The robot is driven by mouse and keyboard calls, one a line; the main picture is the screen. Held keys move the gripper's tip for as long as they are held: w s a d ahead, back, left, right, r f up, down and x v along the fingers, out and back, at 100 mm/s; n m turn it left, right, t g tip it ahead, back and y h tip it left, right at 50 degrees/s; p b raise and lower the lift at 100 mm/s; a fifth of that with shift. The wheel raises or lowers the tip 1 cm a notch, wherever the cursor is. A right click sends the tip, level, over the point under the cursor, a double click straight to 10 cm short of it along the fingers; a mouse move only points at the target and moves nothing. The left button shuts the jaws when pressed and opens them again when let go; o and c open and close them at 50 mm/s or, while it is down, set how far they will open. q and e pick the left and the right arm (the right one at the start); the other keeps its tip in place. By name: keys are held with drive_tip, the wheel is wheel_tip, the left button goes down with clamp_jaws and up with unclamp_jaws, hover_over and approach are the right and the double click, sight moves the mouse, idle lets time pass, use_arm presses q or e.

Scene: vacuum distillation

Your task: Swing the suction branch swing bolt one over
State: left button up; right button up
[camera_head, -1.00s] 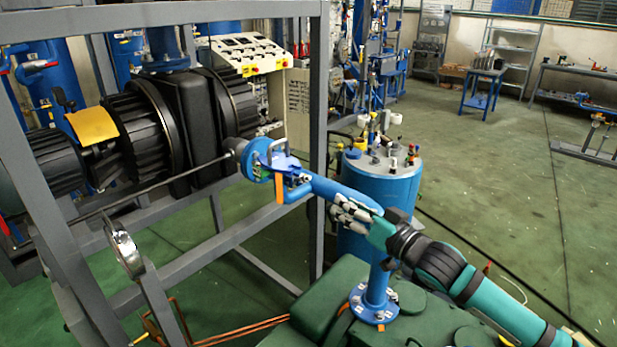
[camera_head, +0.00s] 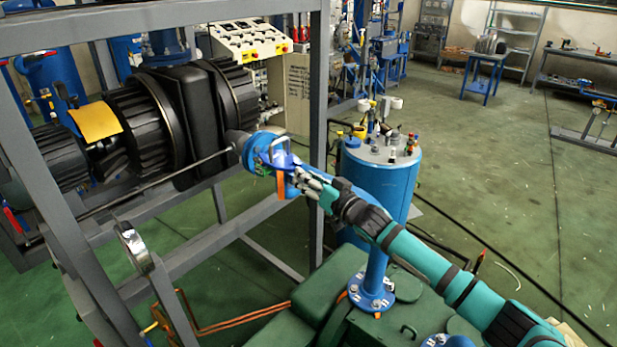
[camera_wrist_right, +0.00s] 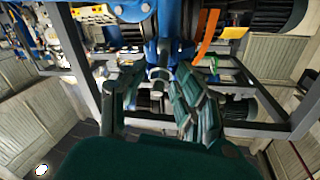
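The blue suction branch (camera_head: 345,192) runs from a flanged joint (camera_head: 258,152) at the dark machine, then down to a bolted foot flange (camera_head: 371,292). A grey handle-like bracket and small metal fittings sit at the joint. I cannot clearly make out swing bolt one among them. My right gripper (camera_head: 298,177) is close to the joint, over the branch. In the right wrist view its fingers (camera_wrist_right: 157,88) stand apart with a gap between them, and blue and metal parts show just beyond. I cannot tell whether they touch anything. My left gripper is not in view.
An orange strip (camera_head: 281,185) hangs under the joint. A grey frame (camera_head: 318,110) stands around the machine, with a round gauge-like part (camera_head: 134,246) at its front. A blue tank (camera_head: 380,185) stands behind the branch. Green floor is open at right.

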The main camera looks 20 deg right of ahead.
drive_tip(key=shift+c, duration=0.4)
clamp_jaws()
drive_tip(key=shift+w+r+g+h+p, duration=0.15)
drive_tip(key=shift+r+g+h+p, duration=0.15)
drive_tip(key=shift+r+g+p, duration=0.65)
drive_tip(key=shift+w+a+f+g+h, duration=0.15)
drive_tip(key=shift+f+g+h, duration=0.1)
drive_tip(key=shift+g+h, duration=0.15)
drive_tip(key=shift+o, duration=0.4)
unclamp_jaws()
